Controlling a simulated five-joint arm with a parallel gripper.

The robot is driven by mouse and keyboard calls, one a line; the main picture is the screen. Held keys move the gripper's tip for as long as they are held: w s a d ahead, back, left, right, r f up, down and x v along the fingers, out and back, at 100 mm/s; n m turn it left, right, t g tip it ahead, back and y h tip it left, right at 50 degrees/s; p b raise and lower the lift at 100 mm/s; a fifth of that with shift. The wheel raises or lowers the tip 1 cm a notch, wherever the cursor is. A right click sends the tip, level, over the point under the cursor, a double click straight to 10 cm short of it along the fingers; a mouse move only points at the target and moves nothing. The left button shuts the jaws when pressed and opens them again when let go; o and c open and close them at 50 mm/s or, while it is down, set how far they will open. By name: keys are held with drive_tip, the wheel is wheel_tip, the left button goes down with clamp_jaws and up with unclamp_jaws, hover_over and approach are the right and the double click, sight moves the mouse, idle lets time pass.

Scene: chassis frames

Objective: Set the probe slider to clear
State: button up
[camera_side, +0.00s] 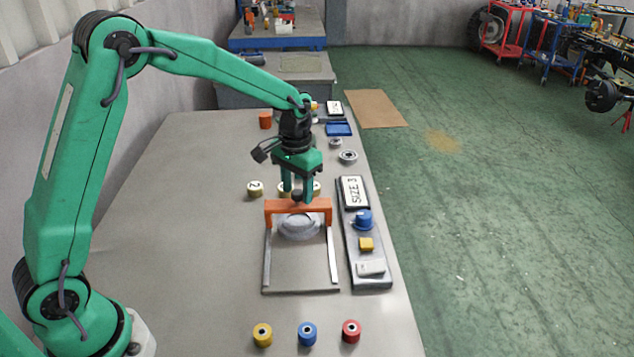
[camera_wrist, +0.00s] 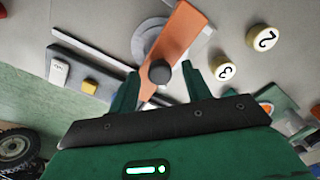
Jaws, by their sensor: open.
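The probe slider is an orange crossbar (camera_side: 324,207) with a dark round knob (camera_wrist: 160,72) on top. It spans two pale rails (camera_side: 267,263) on a grey plate (camera_side: 300,272) and sits at the far end of them. A round grey disc (camera_side: 300,229) lies at the bar, partly covered by it, and also shows in the wrist view (camera_wrist: 143,40). My gripper (camera_side: 296,194) is open, pointing down at the bar. In the wrist view its fingers (camera_wrist: 160,82) stand on either side of the knob with visible gaps. No "clear" mark is readable.
Right of the rails, a dark panel (camera_side: 352,248) carries a "SIZE 3" sign (camera_side: 354,191), blue dial (camera_side: 363,219), yellow button (camera_side: 366,244) and white switch (camera_side: 370,268). Cream numbered pieces, one marked 2 (camera_side: 254,189), stand beyond the bar. Yellow, blue and red cylinders (camera_side: 307,333) stand nearer.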

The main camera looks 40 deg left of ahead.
clamp_jaws()
drive_tip(key=s+d, duration=0.9)
drive_tip(key=shift+s+d, duration=0.25)
drive_tip(key=shift+d, duration=0.1)
drive_tip(key=shift+r, duration=0.1)
unclamp_jaws()
drive_tip(key=shift+a, duration=0.1)
wheel_tip(320, 180, up, 8)
idle(0.6)
drive_tip(key=shift+s, duration=0.1)
